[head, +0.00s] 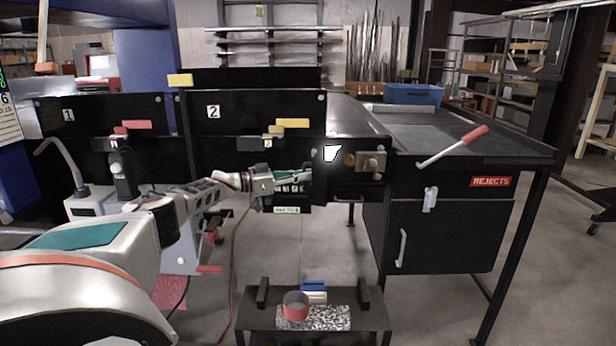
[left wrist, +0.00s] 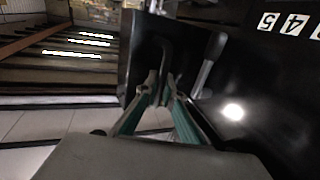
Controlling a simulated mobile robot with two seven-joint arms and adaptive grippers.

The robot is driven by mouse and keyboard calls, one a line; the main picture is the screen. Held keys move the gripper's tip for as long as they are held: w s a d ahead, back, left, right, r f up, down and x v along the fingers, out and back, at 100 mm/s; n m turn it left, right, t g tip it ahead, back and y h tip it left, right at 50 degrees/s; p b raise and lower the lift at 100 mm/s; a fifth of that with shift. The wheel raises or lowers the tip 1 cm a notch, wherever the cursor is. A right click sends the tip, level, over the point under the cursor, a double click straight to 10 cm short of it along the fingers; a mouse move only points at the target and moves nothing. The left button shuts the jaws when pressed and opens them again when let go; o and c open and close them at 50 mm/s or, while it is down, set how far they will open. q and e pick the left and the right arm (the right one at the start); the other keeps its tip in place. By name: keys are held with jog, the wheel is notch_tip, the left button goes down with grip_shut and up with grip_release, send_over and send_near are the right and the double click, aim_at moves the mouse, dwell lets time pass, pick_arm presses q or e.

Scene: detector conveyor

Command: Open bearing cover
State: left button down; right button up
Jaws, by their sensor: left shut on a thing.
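The bearing cover seems to be the small black plate (left wrist: 190,52) with a dark curved handle (left wrist: 167,48) in the left wrist view. It stands out at an angle from a dark panel. My left gripper (left wrist: 164,92) has its teal-sided fingers shut on this handle. In the head view, my left gripper (head: 309,175) reaches to the front of the black conveyor housing (head: 325,190), by a row of white digits. The cover's edges there are hard to tell from the dark housing. My right gripper is not in view.
A rejects table (head: 520,150) with a red-handled lever (head: 455,147) stands at right. A brass knob and metal block (head: 371,164) project right of my gripper. Open floor lies between stand and rejects table.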

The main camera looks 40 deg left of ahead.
pick_arm(q)
jog(key=shift+a+r, duration=0.15)
jog(key=shift+r, duration=0.1)
dwell(0.5)
jog(key=c, duration=2.5)
grip_release()
jog(key=shift+w, duration=0.1)
jog(key=shift+f, duration=0.1)
jog(key=shift+s+a+f, duration=0.1)
jog(key=shift+s, duration=0.15)
jog(key=v, duration=1.1)
jog(key=shift+s, duration=0.25)
